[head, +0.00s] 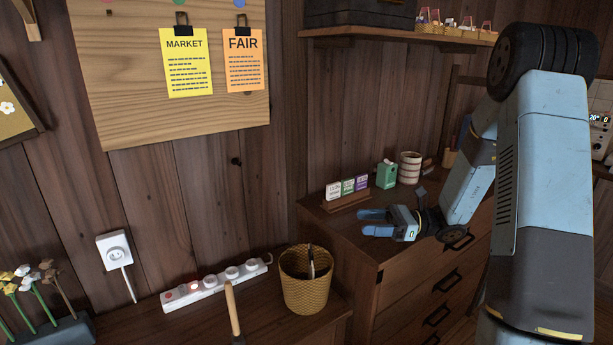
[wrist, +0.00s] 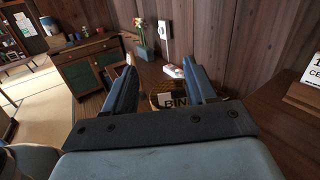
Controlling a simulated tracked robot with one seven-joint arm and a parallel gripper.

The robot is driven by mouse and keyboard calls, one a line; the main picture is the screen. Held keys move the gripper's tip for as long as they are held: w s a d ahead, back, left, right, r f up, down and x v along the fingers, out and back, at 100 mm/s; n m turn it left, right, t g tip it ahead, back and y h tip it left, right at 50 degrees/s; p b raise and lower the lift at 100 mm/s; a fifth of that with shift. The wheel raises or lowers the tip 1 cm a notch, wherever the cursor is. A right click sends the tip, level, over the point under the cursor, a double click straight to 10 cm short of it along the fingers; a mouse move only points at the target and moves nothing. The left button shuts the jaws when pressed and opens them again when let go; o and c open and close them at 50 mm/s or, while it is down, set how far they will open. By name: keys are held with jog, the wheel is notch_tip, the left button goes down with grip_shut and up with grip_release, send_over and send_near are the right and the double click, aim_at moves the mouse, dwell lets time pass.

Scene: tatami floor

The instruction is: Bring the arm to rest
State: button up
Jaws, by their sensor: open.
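My arm stands at the right of the head view, bent, with its forearm reaching down over the wooden drawer cabinet (head: 400,262). My gripper (head: 366,222) points left, above the cabinet's left front part and short of the wicker bin. In the wrist view the two blue fingers of my gripper (wrist: 160,72) are spread apart with nothing between them. The wicker bin (head: 306,290) stands on the lower bench left of the cabinet, with a thin object in it. In the wrist view the bin (wrist: 176,101), marked BIN, shows beyond the fingers, partly hidden by one.
On the cabinet are a card stand (head: 347,200), a green box (head: 386,175) and a ribbed cup (head: 410,167). A power strip (head: 215,286) and a wooden handle (head: 232,310) are left of the bin. A shelf (head: 400,36) juts from the wall above.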

jog(key=s+a+r+n+g+h, duration=0.1)
jog(key=s+r+n+h, duration=0.35)
jog(key=s, duration=0.25)
jog(key=s+r+n+g+h, duration=0.1)
jog(key=s+r+n+h, duration=0.2)
jog(key=s+n+h, duration=0.4)
jog(key=s+d+r+n+t+h, duration=0.5)
jog(key=s+d+r+t+h, duration=0.2)
jog(key=s+d+r+t, duration=0.1)
jog(key=shift+s+d+r+t, duration=0.2)
jog(key=shift+s+r+t, duration=0.1)
jog(key=shift+s, duration=0.6)
dwell(0.8)
